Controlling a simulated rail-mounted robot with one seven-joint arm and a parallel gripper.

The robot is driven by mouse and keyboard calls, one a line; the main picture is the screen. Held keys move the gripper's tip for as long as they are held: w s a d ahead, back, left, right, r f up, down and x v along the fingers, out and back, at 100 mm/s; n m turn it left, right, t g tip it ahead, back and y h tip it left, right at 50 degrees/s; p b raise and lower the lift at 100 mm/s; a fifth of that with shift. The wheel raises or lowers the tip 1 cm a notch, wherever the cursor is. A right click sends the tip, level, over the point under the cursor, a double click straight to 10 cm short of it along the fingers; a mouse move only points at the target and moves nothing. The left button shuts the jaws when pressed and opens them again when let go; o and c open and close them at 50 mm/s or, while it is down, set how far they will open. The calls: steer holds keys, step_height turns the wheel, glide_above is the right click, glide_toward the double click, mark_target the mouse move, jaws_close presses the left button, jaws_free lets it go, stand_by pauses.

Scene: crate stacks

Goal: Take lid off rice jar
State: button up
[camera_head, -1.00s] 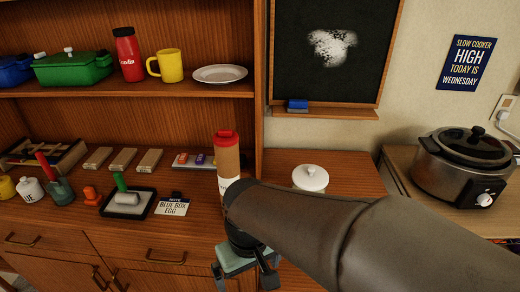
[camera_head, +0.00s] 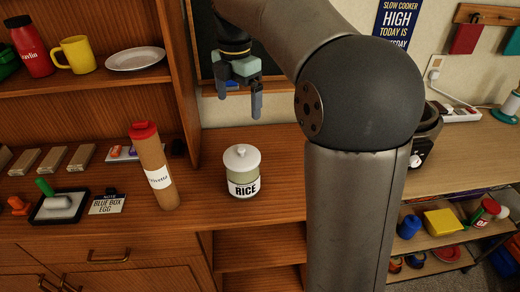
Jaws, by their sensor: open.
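The rice jar (camera_head: 243,189) stands upright on the lower wooden counter, with a dark "RICE" label facing me. Its white lid (camera_head: 241,157), with a round knob on top, sits on the jar. My gripper (camera_head: 239,103) hangs above and slightly behind the jar in the picture, fingers pointing down. The two fingers are apart with nothing between them. A gap shows between the fingertips and the lid.
A tall cork-coloured tube with a red cap (camera_head: 155,170) stands left of the jar. A "BLUE BOX EGG" note (camera_head: 106,203) and a tray with a green-handled roller (camera_head: 59,207) lie farther left. A slow cooker (camera_head: 426,135) is partly hidden behind my arm.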

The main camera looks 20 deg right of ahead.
glide_above(240, 150)
step_height(240, 150, down, 11)
steer(key=shift+s+r, duration=0.1)
steer(key=shift+f+p, duration=0.6)
steer(key=shift+f, duration=2.6)
steer(key=c, duration=0.6)
